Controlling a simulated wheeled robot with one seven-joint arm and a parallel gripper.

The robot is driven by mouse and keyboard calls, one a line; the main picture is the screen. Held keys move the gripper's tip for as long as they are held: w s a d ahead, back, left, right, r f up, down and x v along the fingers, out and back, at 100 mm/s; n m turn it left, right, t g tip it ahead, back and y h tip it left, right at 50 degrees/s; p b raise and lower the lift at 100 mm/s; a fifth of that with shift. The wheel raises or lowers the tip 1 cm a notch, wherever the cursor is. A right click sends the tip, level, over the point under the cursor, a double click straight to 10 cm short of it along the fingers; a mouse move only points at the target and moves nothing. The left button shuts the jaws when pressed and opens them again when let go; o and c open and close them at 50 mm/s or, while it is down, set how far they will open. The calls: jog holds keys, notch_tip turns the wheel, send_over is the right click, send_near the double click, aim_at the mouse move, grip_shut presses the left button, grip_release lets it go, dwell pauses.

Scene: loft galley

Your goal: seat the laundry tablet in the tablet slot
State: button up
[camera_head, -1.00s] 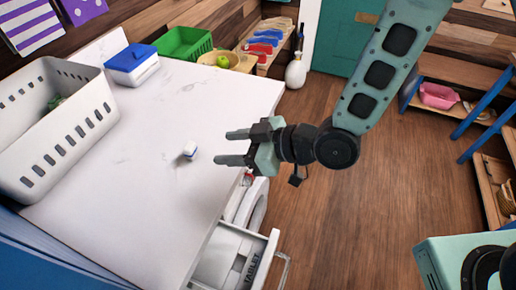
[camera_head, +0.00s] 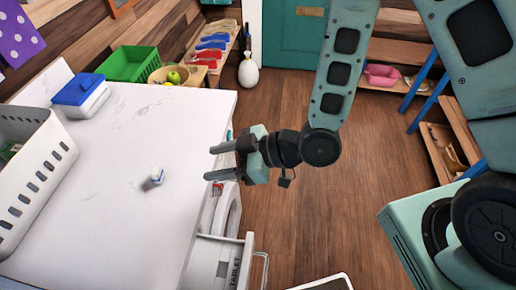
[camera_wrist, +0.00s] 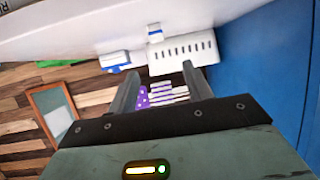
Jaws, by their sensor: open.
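The laundry tablet (camera_head: 153,178), a small white block with a blue part, lies on the white countertop (camera_head: 120,215). In the wrist view the tablet (camera_wrist: 155,33) shows beyond the fingertips, with the picture tilted over. My gripper (camera_head: 212,163) is open and empty at the counter's right edge, to the right of the tablet and apart from it. The wrist view shows both fingers (camera_wrist: 158,80) spread with nothing between them. An open drawer marked TABLET (camera_head: 222,262) sticks out below the counter's front right.
A white basket (camera_head: 35,170) stands at the counter's left, with a blue-lidded box (camera_head: 80,92) behind it. A green crate (camera_head: 132,65) and a fruit bowl (camera_head: 172,75) are at the back. Wooden floor (camera_head: 300,220) lies to the right.

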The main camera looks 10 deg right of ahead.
jog(key=s+d+r+m+g+h, duration=0.4)
jog(key=s+d+r+m+h, duration=0.2)
jog(key=s+d+r+h, duration=0.5)
jog(key=shift+s+d+r+m+h, duration=0.25)
jog(key=shift+d+r+m+h, duration=0.25)
jog(key=shift+d, duration=0.5)
jog(key=shift+s+f+b, duration=0.1)
jog(key=shift+f+b, duration=0.1)
jog(key=shift+b, duration=0.3)
jog(key=c, duration=0.3)
jog(key=shift+s+r, duration=0.1)
jog(key=shift+r, duration=0.05)
